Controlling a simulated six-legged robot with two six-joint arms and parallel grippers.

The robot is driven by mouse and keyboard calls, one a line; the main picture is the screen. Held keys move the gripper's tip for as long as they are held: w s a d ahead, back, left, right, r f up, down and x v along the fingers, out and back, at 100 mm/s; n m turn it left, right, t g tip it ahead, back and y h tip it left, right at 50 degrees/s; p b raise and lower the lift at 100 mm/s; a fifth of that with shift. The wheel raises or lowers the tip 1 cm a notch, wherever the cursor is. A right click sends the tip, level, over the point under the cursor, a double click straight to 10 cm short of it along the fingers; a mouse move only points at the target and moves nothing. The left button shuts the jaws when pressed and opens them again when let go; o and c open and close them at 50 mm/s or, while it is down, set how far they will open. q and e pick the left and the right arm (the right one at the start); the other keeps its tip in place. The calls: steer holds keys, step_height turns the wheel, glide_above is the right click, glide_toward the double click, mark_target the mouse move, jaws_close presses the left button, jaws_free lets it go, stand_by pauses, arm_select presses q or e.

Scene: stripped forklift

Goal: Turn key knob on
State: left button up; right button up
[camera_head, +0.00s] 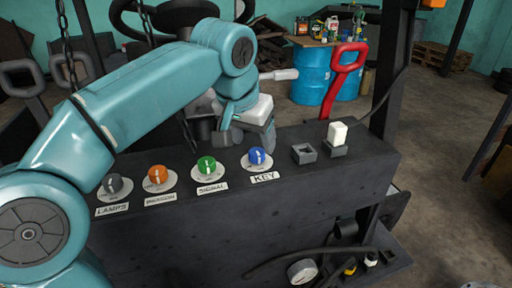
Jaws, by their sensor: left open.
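The blue key knob (257,156) sits on a round white plate on the dark panel (345,178), above a white KEY label (265,178). A light mark on it stands close to upright in the picture. My left gripper (245,139) is open, just behind and above the blue knob, with its fingers pointing down. It appears apart from the knob, and I see nothing between its fingers. My left arm reaches in from the left across the panel. My right gripper is not in view.
Green signal (206,166), orange beacon (158,174) and grey lamps (113,184) knobs line up left of the key. A red lever (344,75) rises behind the panel.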

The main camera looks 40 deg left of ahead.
mark_target(256, 151)
arm_select(q)
steer(key=x, duration=0.2)
steer(key=a+x, duration=0.1)
steer(key=x, duration=0.1)
steer(key=shift+w, duration=0.25)
steer(key=shift+w+d+f, duration=0.1)
steer(key=shift+w+f, duration=0.05)
steer(key=shift+f, duration=0.1)
steer(key=shift+s+d+r, duration=0.15)
steer(key=shift+s+d, duration=0.1)
steer(key=shift+s, duration=0.15)
steer(key=shift+w+a, duration=0.2)
steer(key=shift+w, duration=0.05)
steer(key=c, duration=0.9)
steer(key=shift+c, duration=0.9)
